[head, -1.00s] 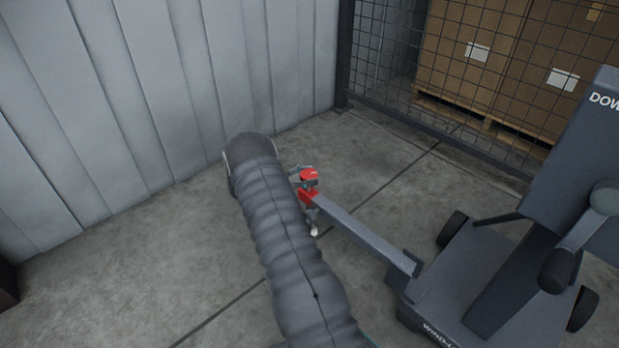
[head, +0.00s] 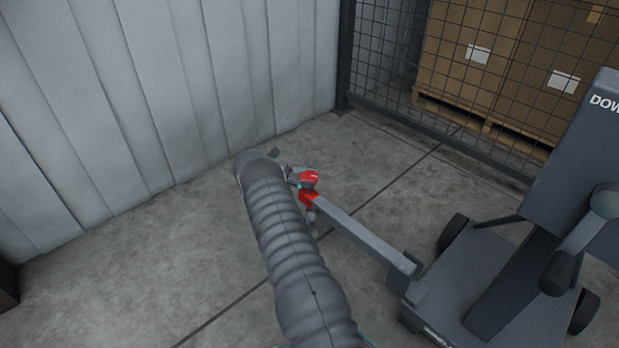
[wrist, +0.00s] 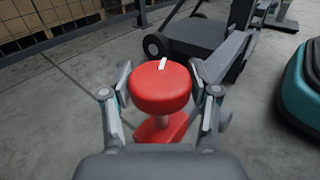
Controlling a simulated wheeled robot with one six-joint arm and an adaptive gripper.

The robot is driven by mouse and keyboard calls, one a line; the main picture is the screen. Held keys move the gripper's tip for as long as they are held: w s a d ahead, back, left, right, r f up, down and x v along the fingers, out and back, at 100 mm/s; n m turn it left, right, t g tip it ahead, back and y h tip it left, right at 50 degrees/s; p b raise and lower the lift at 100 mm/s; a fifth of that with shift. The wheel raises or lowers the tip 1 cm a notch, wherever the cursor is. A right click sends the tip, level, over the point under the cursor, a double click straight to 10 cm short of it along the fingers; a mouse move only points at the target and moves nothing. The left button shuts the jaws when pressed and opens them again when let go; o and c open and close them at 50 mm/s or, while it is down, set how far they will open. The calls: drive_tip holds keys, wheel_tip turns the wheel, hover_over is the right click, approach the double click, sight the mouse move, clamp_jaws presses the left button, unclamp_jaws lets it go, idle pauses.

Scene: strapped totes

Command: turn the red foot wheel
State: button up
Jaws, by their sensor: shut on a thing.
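The red foot wheel (wrist: 160,88) is a round red knob with a small white mark on its top. It sits on a red mount at the end of a grey beam (head: 365,240) of the dark machine. In the wrist view my gripper (wrist: 163,100) has one finger on each side of the wheel and is shut on it. In the head view the wheel (head: 308,176) shows just right of my arm's end, which partly hides the gripper.
The dark wheeled machine (head: 480,275) stands at the right. A mesh fence (head: 390,60) with boxes behind it is at the back, and a pale panelled wall (head: 150,90) at the left. A teal and black object (wrist: 305,85) is at the wrist view's right edge.

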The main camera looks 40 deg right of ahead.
drive_tip(key=shift+w+a, duration=0.1)
drive_tip(key=shift+a, duration=0.05)
drive_tip(key=o, duration=1.2)
wheel_tip(320, 180, up, 10)
